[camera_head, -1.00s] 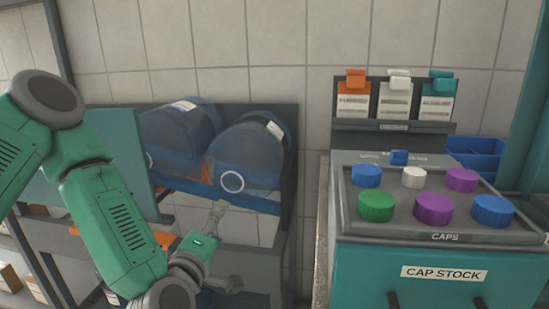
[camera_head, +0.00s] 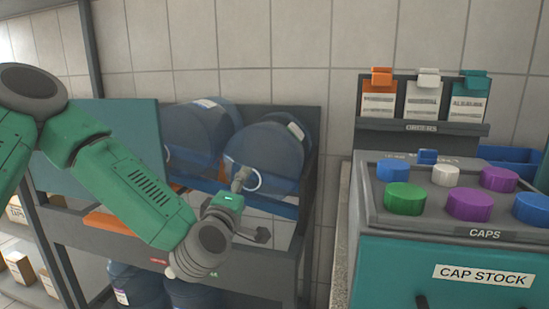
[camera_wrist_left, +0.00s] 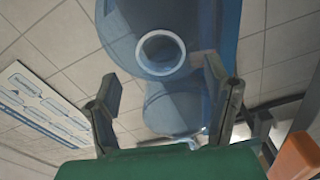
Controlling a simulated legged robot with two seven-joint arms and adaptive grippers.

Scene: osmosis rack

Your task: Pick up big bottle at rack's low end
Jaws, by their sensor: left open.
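A big blue translucent bottle (camera_head: 272,150) lies on its side at the right, lower end of the sloping rack (camera_head: 311,170), its white-ringed mouth facing me. A second big bottle (camera_head: 197,130) lies to its left. My left gripper (camera_head: 252,207) is open and empty in front of the right bottle, one finger overlapping its mouth in the head view. In the left wrist view, a bottle (camera_wrist_left: 150,22) with a ringed mouth lies beyond the two spread fingers of the left gripper (camera_wrist_left: 163,82). I cannot tell whether a finger touches it. My right gripper is out of view.
A blue rail (camera_head: 275,206) runs along the rack's front. More bottles (camera_head: 138,285) sit on the lower level. A teal panel (camera_head: 110,150) stands at the rack's left. The cap stock cabinet (camera_head: 450,265) with several coloured caps stands at the right, with a narrow gap between.

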